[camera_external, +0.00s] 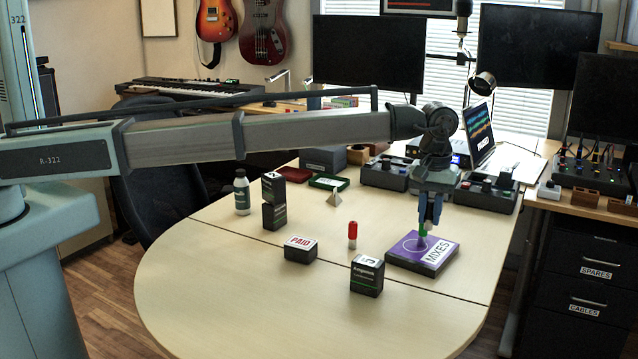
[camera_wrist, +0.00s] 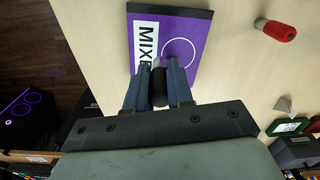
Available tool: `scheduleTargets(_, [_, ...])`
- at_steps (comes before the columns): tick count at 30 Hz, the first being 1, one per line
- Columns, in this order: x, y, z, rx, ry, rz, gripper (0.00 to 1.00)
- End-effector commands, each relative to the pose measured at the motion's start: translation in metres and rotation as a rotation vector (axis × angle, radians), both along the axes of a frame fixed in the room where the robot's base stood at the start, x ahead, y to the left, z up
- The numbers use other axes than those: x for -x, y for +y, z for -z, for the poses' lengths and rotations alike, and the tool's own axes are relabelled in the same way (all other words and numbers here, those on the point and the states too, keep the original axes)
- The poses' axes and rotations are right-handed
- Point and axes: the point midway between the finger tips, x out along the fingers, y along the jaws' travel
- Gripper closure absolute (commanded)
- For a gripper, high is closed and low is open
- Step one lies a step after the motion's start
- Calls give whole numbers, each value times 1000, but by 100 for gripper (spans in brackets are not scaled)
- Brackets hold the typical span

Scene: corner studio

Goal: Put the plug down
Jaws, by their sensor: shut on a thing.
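My gripper (camera_external: 430,218) points down over the purple "MIXES" box (camera_external: 408,262), its blue fingers shut on a small plug. The plug shows green (camera_external: 423,230) between the fingertips in the external view. In the wrist view my gripper (camera_wrist: 158,68) has a dark, short cylinder (camera_wrist: 158,88) between its fingers, with the MIXES box (camera_wrist: 197,28) just beyond them. The plug's lower end is close above or on the box's top; I cannot tell if it touches. A white ring is printed on the box beside the plug.
A red capped cylinder (camera_external: 352,232) stands left of the box. A black box marked 5 (camera_external: 367,277), a PAID block (camera_external: 300,249), a stack of dark boxes (camera_external: 273,190) and a white bottle (camera_external: 242,193) stand around. The table's front left (camera_external: 230,300) is clear.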

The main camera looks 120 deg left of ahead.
Motion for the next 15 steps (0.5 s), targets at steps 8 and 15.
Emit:
scheduleTargets(8, [0, 0, 26, 0, 0, 1, 100])
scheduleTargets(15, [0, 0, 54, 0, 1, 1, 100])
